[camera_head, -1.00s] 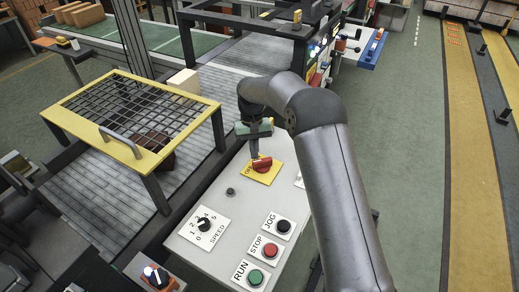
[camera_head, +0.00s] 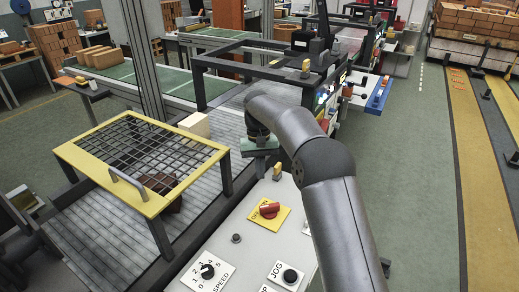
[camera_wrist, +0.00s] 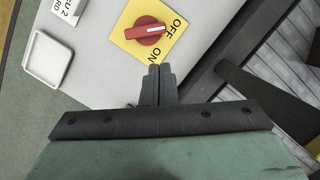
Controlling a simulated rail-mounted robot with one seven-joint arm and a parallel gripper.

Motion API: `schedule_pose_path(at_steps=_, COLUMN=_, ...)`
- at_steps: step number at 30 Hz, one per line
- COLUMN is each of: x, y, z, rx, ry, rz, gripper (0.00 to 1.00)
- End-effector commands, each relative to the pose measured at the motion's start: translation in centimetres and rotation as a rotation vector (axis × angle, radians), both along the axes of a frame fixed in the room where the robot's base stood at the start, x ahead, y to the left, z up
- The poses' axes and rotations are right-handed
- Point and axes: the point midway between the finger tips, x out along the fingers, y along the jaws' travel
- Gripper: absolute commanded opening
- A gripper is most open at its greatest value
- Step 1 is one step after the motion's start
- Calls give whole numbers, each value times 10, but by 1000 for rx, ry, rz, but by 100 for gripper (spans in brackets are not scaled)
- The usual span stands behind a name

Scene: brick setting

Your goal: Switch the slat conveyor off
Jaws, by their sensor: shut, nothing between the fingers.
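A red rotary switch (camera_head: 269,210) sits on a yellow plate marked OFF and ON on the grey control panel (camera_head: 240,258). In the wrist view the red knob (camera_wrist: 147,30) has a white mark on its right end, facing the OFF lettering. My gripper (camera_head: 260,172) hangs beyond the switch in the head view, apart from it. In the wrist view my gripper (camera_wrist: 158,70) is shut and empty, its tips near the plate's lower edge. The slat conveyor (camera_head: 104,228) runs to the left of the panel; its motion cannot be told.
The panel also carries a SPEED dial (camera_head: 207,271), a JOG button (camera_head: 290,276) and a small dark knob (camera_head: 236,238). A yellow-framed mesh guard (camera_head: 80,153) stands over the conveyor, with a pale block (camera_head: 194,125) behind it. Green floor (camera_head: 415,180) is clear at right.

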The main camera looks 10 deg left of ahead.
Motion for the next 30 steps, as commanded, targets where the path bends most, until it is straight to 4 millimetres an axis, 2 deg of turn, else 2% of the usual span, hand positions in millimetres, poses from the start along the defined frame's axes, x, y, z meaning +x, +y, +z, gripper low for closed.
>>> schedule_pose_path(at_steps=1, x=4, y=2, z=13, rx=2, ry=-5, rz=0, gripper=0)
schedule_pose_path(at_steps=6, x=13, y=4, z=50, rx=1, ry=-3, rz=-1, gripper=0)
schedule_pose_path(at_steps=12, x=18, y=6, z=73, rx=0, ry=-1, rz=-1, gripper=0)
schedule_pose_path(at_steps=30, x=18, y=6, z=79, rx=-1, ry=1, rz=0, gripper=0)
